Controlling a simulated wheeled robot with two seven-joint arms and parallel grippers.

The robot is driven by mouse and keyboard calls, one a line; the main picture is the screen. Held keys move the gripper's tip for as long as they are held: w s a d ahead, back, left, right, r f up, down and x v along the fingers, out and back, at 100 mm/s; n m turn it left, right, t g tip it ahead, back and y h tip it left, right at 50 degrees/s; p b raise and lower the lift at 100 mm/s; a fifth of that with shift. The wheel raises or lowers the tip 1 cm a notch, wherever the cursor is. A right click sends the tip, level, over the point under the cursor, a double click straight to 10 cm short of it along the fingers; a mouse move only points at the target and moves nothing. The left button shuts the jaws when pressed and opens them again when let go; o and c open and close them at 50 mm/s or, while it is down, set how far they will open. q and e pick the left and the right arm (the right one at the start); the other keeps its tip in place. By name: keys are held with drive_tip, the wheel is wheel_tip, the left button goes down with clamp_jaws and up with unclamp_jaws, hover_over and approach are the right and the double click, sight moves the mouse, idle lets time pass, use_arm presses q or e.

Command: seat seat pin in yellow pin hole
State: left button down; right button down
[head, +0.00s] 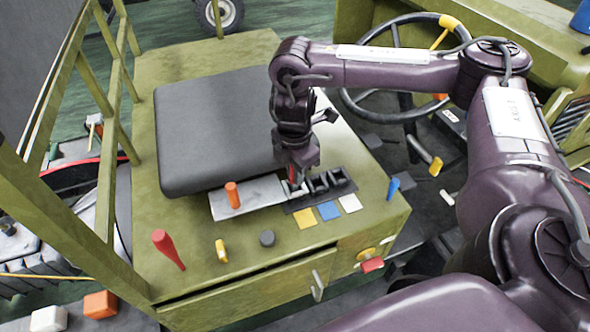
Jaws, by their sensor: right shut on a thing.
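My right gripper (296,178) points down over the left end of a dark block with several openings (320,186). It is shut on the seat pin, which the fingers mostly hide; a little red shows between them. A yellow square (305,218), a blue square (328,211) and a white square (350,203) lie in a row before the block. The yellow pin hole, behind the yellow square, is largely hidden by the gripper. I cannot tell whether the pin's tip is in it. My left gripper is not in view.
A grey plate with an upright orange peg (232,195) adjoins the block's left. Behind is a dark seat cushion (215,130). A steering wheel (347,95) is behind right.

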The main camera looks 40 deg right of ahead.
drive_tip(key=c, duration=1.8)
unclamp_jaws()
drive_tip(key=shift+f, duration=0.15)
drive_tip(key=o, duration=0.5)
drive_tip(key=shift+c, duration=0.2)
wheel_tip(320, 180, up, 12)
drive_tip(key=shift+a+r, duration=0.1)
drive_tip(key=shift+r, duration=0.15)
drive_tip(key=shift+f, duration=0.1)
